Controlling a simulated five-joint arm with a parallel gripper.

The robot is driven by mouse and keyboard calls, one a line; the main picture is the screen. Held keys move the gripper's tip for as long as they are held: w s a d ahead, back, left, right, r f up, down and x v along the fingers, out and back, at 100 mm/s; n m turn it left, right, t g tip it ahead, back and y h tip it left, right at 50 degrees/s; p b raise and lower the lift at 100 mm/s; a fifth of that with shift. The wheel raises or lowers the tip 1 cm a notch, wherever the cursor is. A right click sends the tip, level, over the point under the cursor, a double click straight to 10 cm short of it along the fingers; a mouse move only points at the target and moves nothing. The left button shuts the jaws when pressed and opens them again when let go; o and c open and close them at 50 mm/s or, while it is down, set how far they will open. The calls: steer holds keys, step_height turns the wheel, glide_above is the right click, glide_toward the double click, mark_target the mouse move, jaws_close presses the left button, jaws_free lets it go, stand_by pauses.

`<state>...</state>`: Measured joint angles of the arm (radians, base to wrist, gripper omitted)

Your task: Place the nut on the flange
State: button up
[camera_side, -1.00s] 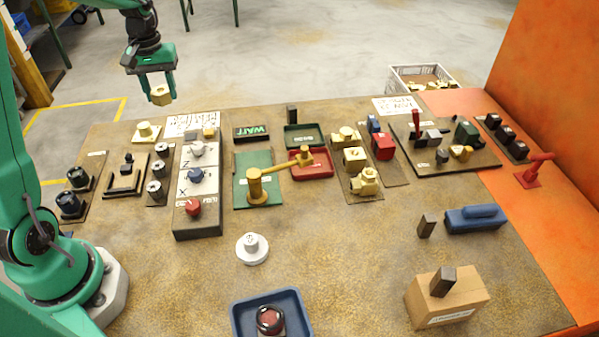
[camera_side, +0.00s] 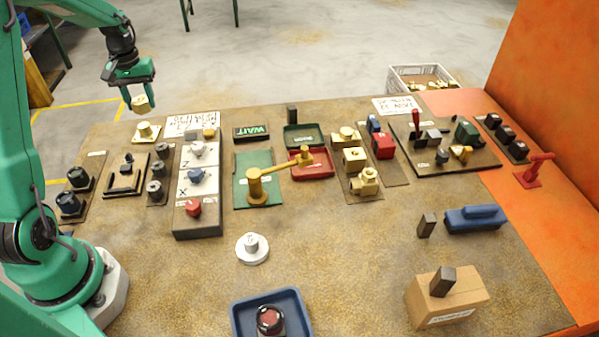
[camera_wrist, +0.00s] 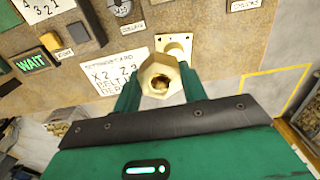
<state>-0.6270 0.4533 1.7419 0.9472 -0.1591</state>
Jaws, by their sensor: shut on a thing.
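My gripper (camera_side: 141,95) is shut on a brass hex nut (camera_side: 142,104) and holds it in the air above the back left of the table. In the wrist view the nut (camera_wrist: 148,72) sits between the two green fingers with its hole facing the camera.
A grey control panel with knobs (camera_side: 198,218) and dark fixtures (camera_side: 125,176) stand in front of the flange. A lettered white card (camera_side: 193,121) lies to its right. A brass lever stand (camera_side: 257,186) is farther right.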

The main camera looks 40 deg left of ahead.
mark_target(143, 125)
steer(key=shift+s+a+f, duration=0.1)
steer(key=shift+a+f, duration=0.35)
steer(key=shift+a, duration=0.35)
steer(key=shift+s+a+f, duration=0.1)
steer(key=shift+a+f, duration=0.3)
steer(key=shift+a, duration=0.35)
steer(key=shift+f, duration=2)
steer(key=shift+f, duration=0.2)
steer(key=o, duration=1.2)
steer(key=shift+o, duration=0.2)
steer(key=shift+r, duration=0.1)
step_height(143, 125, up, 12)
